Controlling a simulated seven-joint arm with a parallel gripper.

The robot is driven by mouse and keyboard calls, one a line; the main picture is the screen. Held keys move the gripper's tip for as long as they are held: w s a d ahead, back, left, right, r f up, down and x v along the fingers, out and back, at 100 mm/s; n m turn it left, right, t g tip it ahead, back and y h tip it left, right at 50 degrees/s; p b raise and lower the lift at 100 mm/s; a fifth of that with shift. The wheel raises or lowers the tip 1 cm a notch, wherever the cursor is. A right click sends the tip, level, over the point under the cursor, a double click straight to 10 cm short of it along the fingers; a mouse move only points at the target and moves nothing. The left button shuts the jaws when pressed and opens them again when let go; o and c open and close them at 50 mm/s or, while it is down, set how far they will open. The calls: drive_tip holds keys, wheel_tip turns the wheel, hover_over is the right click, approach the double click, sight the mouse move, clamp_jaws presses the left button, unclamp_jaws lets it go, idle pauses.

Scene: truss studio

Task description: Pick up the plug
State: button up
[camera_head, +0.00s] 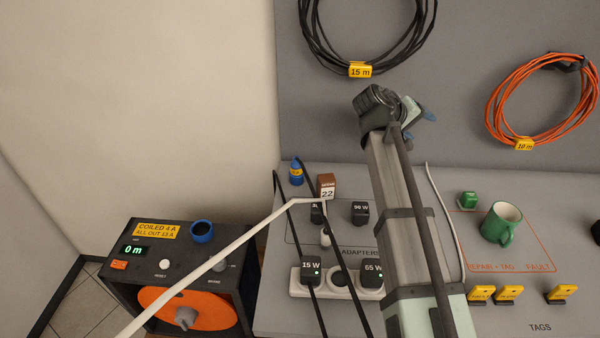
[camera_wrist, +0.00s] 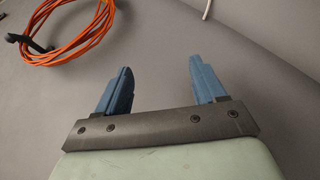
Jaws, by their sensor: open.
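A small blue item with a yellow band (camera_head: 296,172), which looks like a plug, stands at the back left of the grey bench. A small green block-like piece (camera_head: 468,200) sits at the right, beside the green mug; I cannot tell whether it is a plug. My gripper (camera_wrist: 160,78) is open and empty, its two blue fingers apart over a plain grey surface. In the head view my gripper (camera_head: 424,112) is raised in front of the grey board, above the bench, right of the blue item and apart from it. No plug shows in the wrist view.
A white power strip (camera_head: 338,295) with black adapters (camera_head: 373,270) and cables fills the bench front left. A white cable (camera_head: 230,245) crosses the reel box (camera_head: 150,245). A green mug (camera_head: 501,223) and yellow tags (camera_head: 510,294) stand right. An orange coil (camera_head: 540,100) hangs on the board.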

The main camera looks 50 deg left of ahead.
drive_tip(key=s+a+r+n+y, duration=0.1)
drive_tip(key=s+a+n, duration=0.2)
drive_tip(key=s+a, duration=0.35)
drive_tip(key=s+a+r+n, duration=0.1)
drive_tip(key=s+a+n, duration=0.25)
drive_tip(key=s, duration=0.65)
drive_tip(key=s+a+f+n+t+y, duration=0.2)
drive_tip(key=s+a+f+n+t, duration=0.25)
drive_tip(key=s+a+n, duration=0.65)
drive_tip(key=s+a+f+n+t+y, duration=0.1)
drive_tip(key=s+a+f+n+t, duration=0.2)
drive_tip(key=s+a+f+n, duration=0.75)
drive_tip(key=m+h, duration=0.1)
drive_tip(key=m, duration=0.3)
approach(292, 170)
drive_tip(key=w+a, duration=0.1)
drive_tip(key=w, duration=0.3)
drive_tip(key=shift+g, duration=0.45)
drive_tip(key=shift+w+d+r, duration=0.1)
drive_tip(key=shift+w+r, duration=0.05)
drive_tip(key=shift+w, duration=0.9)
drive_tip(key=shift+w+d+r, duration=0.1)
drive_tip(key=shift+w, duration=0.95)
drive_tip(key=shift+w+d+r, duration=0.1)
drive_tip(key=shift+w+r, duration=0.05)
drive_tip(key=shift+w, duration=0.9)
drive_tip(key=c, duration=1.2)
